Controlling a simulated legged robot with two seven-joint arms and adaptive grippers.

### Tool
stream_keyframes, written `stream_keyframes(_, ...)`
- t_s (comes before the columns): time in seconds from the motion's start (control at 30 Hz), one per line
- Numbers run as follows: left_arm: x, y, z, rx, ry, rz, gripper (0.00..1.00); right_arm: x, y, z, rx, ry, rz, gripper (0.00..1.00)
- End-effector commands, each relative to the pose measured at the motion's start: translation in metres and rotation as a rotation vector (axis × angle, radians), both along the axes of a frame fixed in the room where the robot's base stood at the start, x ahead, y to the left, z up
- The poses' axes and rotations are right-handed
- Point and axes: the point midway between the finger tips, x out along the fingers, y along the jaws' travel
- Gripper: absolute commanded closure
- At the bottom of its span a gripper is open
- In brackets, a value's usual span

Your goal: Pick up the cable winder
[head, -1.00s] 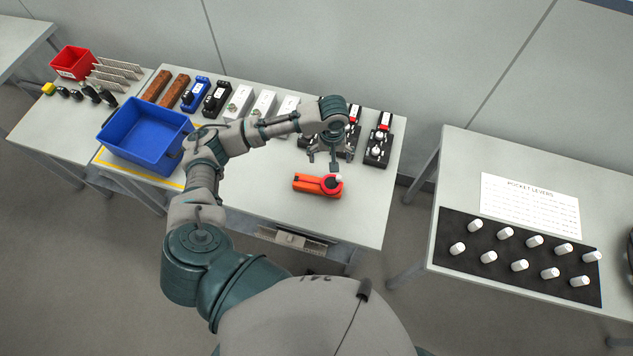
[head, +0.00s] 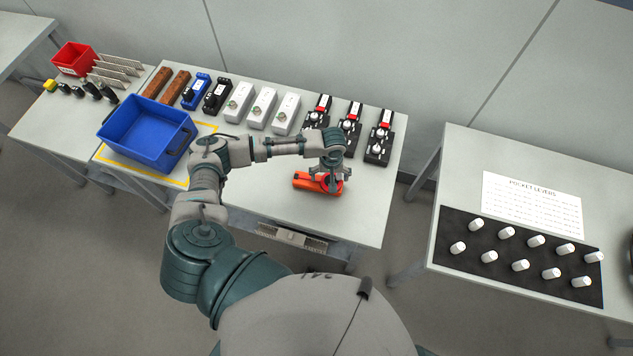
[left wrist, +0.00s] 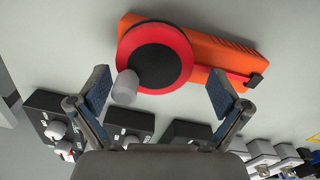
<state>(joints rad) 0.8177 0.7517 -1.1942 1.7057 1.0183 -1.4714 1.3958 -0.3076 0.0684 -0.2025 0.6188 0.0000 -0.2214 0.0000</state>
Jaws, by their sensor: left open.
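The cable winder (head: 305,181) is an orange body with a red-rimmed black disc and a pale grey knob. It lies on the front part of the middle table, partly hidden by my left gripper in the head view. In the left wrist view the cable winder (left wrist: 220,62) lies just beyond the fingertips, its disc and knob between the two fingers. My left gripper (head: 333,182) is over the disc end of the winder; in the left wrist view the gripper (left wrist: 160,90) is open and empty. My right gripper is not in view.
A blue bin (head: 150,133) stands at the left of the table on a yellow-outlined area. Black devices with red parts (head: 349,125) and white boxes (head: 262,108) stand in a row behind the winder. The table is clear around the winder. Another table with white knobs (head: 519,265) stands at right.

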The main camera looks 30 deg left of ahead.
Motion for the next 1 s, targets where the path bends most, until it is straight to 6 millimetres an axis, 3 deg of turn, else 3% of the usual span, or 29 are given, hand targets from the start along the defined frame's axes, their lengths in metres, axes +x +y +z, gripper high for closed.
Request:
stream_keyframes(0.07, 0.000, -0.002, 0.001, 0.000, -0.001, -0.002, 0.00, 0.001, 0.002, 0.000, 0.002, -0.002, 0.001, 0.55)
stream_keyframes(0.33, 0.000, -0.001, 0.001, -0.001, 0.000, -0.001, 0.65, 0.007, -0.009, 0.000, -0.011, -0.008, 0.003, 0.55)
stream_keyframes(0.73, 0.000, 0.000, 0.005, -0.002, 0.000, -0.001, 0.67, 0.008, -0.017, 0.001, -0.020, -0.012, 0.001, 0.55)
stream_keyframes(1.0, 0.001, -0.001, 0.036, -0.002, -0.004, -0.002, 0.67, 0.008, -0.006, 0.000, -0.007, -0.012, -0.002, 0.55)
